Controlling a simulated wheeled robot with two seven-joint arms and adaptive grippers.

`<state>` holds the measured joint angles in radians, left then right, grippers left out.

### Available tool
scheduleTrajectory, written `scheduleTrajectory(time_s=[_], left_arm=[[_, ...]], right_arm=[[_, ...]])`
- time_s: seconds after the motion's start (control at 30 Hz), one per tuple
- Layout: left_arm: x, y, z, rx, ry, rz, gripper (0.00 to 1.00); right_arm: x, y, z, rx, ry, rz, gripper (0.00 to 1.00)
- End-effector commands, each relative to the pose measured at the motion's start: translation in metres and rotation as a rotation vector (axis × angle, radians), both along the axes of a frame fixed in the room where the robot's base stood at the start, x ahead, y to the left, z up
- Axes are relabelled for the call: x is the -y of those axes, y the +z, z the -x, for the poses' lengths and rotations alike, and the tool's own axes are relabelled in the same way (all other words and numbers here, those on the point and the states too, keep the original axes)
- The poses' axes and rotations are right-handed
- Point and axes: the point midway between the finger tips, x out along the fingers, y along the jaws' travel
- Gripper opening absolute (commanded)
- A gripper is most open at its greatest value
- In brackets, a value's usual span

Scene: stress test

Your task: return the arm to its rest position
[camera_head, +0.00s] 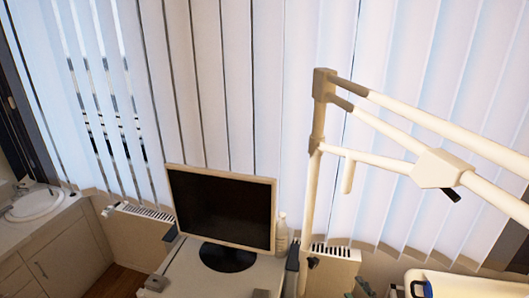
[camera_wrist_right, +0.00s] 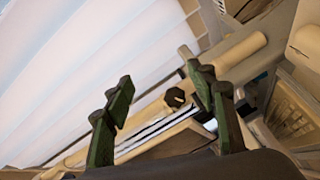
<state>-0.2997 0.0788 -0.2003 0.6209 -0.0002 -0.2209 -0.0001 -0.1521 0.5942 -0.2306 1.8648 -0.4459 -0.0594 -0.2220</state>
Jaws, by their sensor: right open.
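My right gripper (camera_wrist_right: 162,100) shows in the right wrist view as two dark green fingers spread well apart, with nothing held between them. In the head view, only a small greenish part of the right gripper (camera_head: 362,287) shows at the bottom edge, right of the white stand's post. Most of the right arm is out of frame. My left gripper is in neither view.
A dark monitor (camera_head: 222,210) stands on a white cabinet (camera_head: 195,272), with a white bottle (camera_head: 281,233) beside it. A cream jointed stand (camera_head: 318,130) reaches across the right. A cream tray (camera_head: 462,281) is at lower right. A sink (camera_head: 35,205) is far left.

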Motion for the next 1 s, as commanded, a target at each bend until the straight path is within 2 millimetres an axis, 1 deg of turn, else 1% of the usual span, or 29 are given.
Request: scheduleTrajectory(time_s=[0.03, 0.07, 0.1, 0.17, 0.2, 0.27, 0.3, 0.4, 0.43, 0.5, 0.7, 1.0], left_arm=[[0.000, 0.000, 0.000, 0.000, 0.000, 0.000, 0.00], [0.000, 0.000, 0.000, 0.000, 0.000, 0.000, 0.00], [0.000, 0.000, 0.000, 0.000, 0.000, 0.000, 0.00], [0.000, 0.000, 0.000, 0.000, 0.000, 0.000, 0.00], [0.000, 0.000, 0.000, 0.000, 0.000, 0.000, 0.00], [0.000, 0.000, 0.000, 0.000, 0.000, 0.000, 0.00], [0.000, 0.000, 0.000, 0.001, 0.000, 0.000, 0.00], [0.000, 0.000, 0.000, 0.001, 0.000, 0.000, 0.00], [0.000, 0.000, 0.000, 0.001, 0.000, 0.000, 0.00], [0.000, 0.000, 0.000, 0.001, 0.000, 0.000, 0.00], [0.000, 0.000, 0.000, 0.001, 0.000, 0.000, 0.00], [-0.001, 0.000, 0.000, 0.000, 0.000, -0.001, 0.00]], right_arm=[[0.011, -0.012, 0.012, -0.062, -0.091, -0.081, 0.52], [0.018, -0.020, 0.018, -0.103, -0.147, -0.125, 0.52], [0.028, -0.032, 0.029, -0.161, -0.220, -0.186, 0.52], [0.041, -0.051, 0.050, -0.251, -0.326, -0.273, 0.52], [0.048, -0.065, 0.066, -0.315, -0.396, -0.331, 0.52], [0.056, -0.086, 0.094, -0.416, -0.497, -0.414, 0.52], [0.058, -0.099, 0.114, -0.483, -0.559, -0.467, 0.52], [0.060, -0.126, 0.161, -0.631, -0.686, -0.570, 0.52], [0.059, -0.131, 0.174, -0.669, -0.715, -0.594, 0.52], [0.056, -0.143, 0.200, -0.747, -0.772, -0.639, 0.52], [0.043, -0.161, 0.261, -0.921, -0.892, -0.732, 0.52], [0.020, -0.171, 0.335, -1.129, -1.014, -0.823, 0.52]])
